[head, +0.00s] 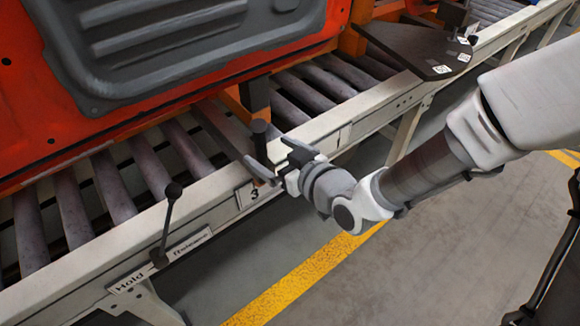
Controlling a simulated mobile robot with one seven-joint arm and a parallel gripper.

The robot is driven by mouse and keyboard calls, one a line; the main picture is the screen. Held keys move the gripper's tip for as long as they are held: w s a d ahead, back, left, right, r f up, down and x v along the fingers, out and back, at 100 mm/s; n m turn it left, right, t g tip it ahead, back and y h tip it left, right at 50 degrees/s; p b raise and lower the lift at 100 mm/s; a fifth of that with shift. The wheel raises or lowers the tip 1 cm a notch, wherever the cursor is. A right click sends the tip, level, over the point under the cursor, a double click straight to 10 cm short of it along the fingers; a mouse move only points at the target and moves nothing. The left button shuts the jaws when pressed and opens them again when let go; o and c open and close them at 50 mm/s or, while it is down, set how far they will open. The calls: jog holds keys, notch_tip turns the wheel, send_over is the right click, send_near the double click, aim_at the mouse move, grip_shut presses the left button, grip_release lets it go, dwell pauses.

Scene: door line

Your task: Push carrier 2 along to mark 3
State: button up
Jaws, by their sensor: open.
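An orange door with a grey inner panel (180,45) stands over the rollers and fills the upper left. No carrier number is readable on its support, so I cannot tell whether this is carrier 2. A short black upright post (260,133) stands by the conveyor's near rail, just above the mark 3 plate (252,194). My gripper (275,160) is open at this post, with its fingers near it. Whether they touch it is unclear. The lower part of the post is partly hidden by the gripper.
A black-knobbed lever (169,215) rises from the near rail beside a Hold/Release label (160,262). A dark plate with white tags (425,50) sits farther along the conveyor at the upper right. Rollers (110,185) at left are bare. A yellow floor line (310,275) runs alongside.

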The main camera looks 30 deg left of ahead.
jog(key=shift+d+r+p, duration=0.15)
jog(key=shift+d+p, duration=0.05)
jog(key=shift+p, duration=0.45)
jog(key=p+v, duration=0.2)
jog(key=p, duration=0.6)
jog(key=shift+s+d, duration=0.2)
jog(key=shift+d, duration=0.05)
jog(key=shift+d+p, duration=0.1)
jog(key=shift+p, duration=0.5)
jog(key=shift+d+p, duration=0.1)
jog(key=shift+p, duration=0.3)
jog(key=d+p, duration=0.1)
jog(key=p, duration=0.1)
jog(key=s+d+p, duration=0.1)
jog(key=d+p, duration=0.1)
jog(key=s+d+p, duration=0.1)
jog(key=p, duration=0.2)
jog(key=shift+d, duration=0.25)
